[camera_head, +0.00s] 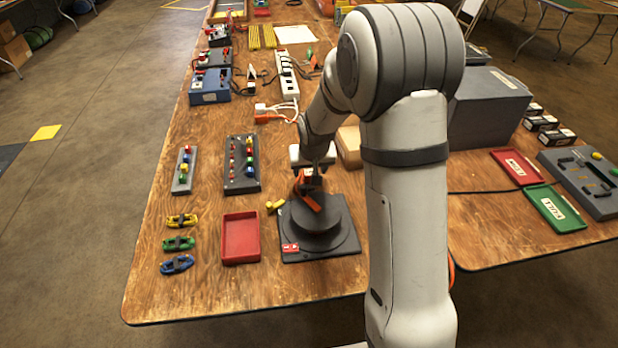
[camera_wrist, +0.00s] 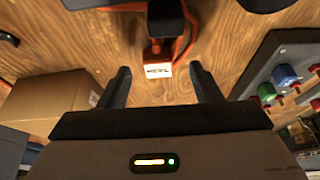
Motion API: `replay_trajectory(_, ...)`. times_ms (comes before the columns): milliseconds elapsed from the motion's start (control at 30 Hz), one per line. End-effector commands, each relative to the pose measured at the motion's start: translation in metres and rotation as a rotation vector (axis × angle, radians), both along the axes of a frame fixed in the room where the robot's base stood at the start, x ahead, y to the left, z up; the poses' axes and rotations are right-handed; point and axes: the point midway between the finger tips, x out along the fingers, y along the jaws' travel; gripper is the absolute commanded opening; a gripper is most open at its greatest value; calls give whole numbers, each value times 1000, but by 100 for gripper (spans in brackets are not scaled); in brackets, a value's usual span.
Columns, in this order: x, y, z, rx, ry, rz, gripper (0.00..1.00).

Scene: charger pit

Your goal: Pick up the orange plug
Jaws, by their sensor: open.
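In the wrist view the orange plug (camera_wrist: 158,66) with a white label sits between and just beyond my open fingertips, beside a black part. An orange cable curves past it. My gripper (camera_wrist: 160,88) is open and the fingers do not appear to touch the plug. In the head view my gripper (camera_head: 311,182) hangs over the dark round stand (camera_head: 336,238). Orange shows right under it and as a curved strip on the stand, partly hidden by the gripper. Contact there cannot be told.
Another orange piece (camera_head: 268,118) lies by a white plug and power strip (camera_head: 287,75). A knobbed panel (camera_head: 242,178) stands left, a cardboard box (camera_head: 349,148) right. A red tray (camera_head: 240,238) and coloured cable coils (camera_head: 178,243) lie at the front left. Bare wood lies between them.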

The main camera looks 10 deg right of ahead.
Motion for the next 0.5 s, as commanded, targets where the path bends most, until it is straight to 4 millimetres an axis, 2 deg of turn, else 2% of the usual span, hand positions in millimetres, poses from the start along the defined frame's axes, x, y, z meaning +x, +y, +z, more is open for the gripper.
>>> replay_trajectory(200,13,-3,-28,0,2,0,58)
replay_trajectory(500,16,-3,-33,0,0,0,58)
